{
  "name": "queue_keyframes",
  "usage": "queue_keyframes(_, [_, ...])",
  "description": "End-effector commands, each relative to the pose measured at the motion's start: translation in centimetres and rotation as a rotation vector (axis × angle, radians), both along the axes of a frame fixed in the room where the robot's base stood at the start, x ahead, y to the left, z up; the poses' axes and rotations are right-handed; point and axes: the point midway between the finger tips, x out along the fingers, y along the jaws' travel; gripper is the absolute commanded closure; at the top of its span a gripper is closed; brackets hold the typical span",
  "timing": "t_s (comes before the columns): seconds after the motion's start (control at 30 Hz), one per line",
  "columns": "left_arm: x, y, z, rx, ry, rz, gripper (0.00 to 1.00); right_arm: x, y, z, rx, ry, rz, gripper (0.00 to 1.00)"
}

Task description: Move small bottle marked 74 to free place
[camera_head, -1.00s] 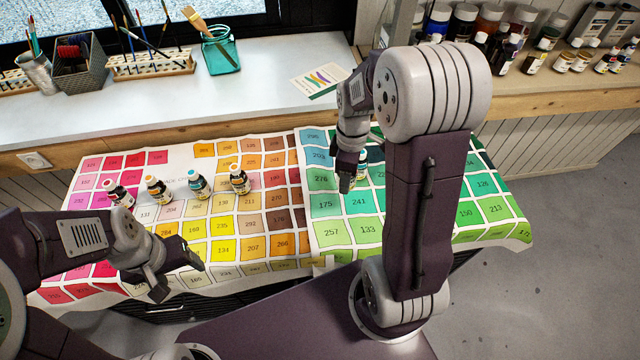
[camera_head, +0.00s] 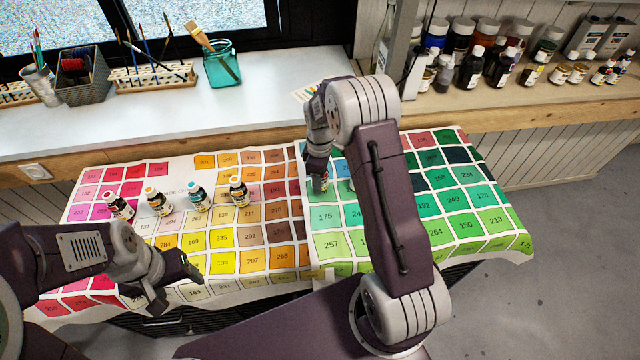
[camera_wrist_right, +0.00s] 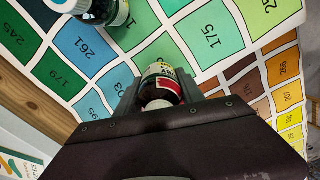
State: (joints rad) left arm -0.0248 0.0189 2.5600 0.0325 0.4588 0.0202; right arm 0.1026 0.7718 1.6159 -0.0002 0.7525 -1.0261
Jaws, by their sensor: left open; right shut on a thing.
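My right gripper (camera_head: 319,182) is shut on a small bottle, over the blue-green squares near the middle of the chart. In the right wrist view the held bottle (camera_wrist_right: 160,82) sits between the jaws, with a pale cap, a red band and a light label. Its number is not readable. In the head view my gripper and arm mostly hide it. Another small dark bottle (camera_wrist_right: 98,10) stands on the chart at the top left of the right wrist view. My left gripper (camera_head: 176,285) is open and empty above the lower left part of the chart.
Several small bottles (camera_head: 160,202) stand in a row on the left part of the colour chart (camera_head: 205,264). Most of the chart's green squares are bare. The white counter behind holds a brush rack (camera_head: 150,76) and a teal jar (camera_head: 221,65). Paint bottles (camera_head: 500,68) crowd the right shelf.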

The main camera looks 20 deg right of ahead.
Motion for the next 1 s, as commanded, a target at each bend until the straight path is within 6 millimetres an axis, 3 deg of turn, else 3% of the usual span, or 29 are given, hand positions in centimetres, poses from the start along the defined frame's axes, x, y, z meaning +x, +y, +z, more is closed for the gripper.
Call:
queue_keyframes(0.13, [0.0,0.0,-0.2,0.000,0.000,0.000,0.33,-0.1,0.0,-2.7,0.000,0.004,0.000,0.99])
queue_keyframes(0.47, [0.0,0.0,-0.4,0.000,0.000,0.000,0.33,0.0,0.0,-3.1,0.000,0.000,0.000,0.99])
queue_keyframes(0.5, [0.0,0.0,-0.4,0.000,0.000,0.000,0.33,0.0,0.0,-3.1,0.000,0.000,0.000,0.52])
queue_keyframes(0.57, [0.0,0.0,-0.3,0.000,0.000,0.000,0.33,0.0,0.0,-3.0,0.000,0.000,0.000,0.35])
queue_keyframes(0.87, [0.0,0.0,-0.3,0.000,0.000,0.000,0.33,0.0,0.0,-3.0,0.000,0.000,0.000,0.33])
queue_keyframes(1.0, [0.0,0.0,0.0,0.000,0.000,0.000,0.33,0.0,0.0,-1.4,0.000,-0.002,0.000,0.33])
